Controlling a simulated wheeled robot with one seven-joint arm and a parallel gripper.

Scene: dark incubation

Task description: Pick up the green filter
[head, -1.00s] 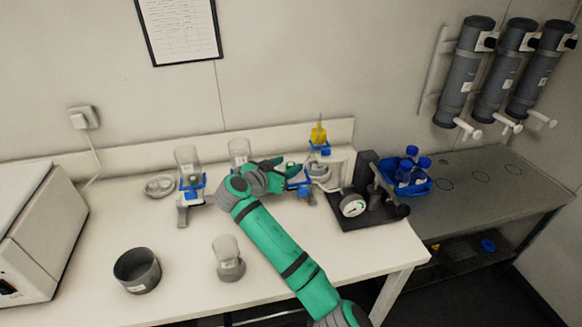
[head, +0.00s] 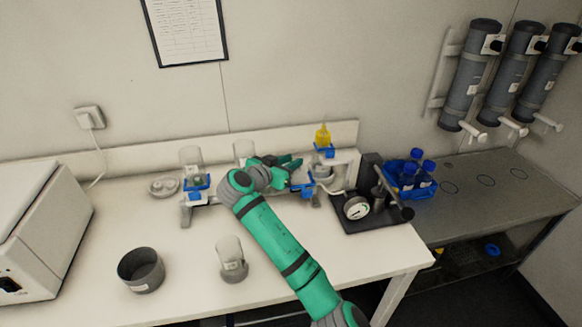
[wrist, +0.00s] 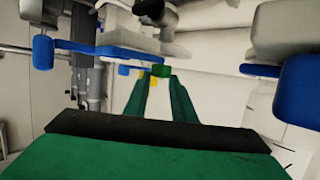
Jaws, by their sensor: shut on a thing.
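My gripper (head: 287,162) is over the back of the white bench in the head view, among the filter stands. In the wrist view, its two green fingers (wrist: 159,80) close in on a small green piece, the green filter (wrist: 161,71). The filter sits between the fingertips. In the head view I cannot clearly make out the filter at the fingers. A blue clamp (head: 306,188) of a stand is just below and right of the fingers.
A stand with a blue clamp (head: 196,182) and clear cup is left of my arm. A pump with a gauge (head: 356,208) and blue-capped bottles (head: 423,172) are right. A grey bowl (head: 141,270) and clear cup (head: 231,258) stand at the front. The wall is close behind.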

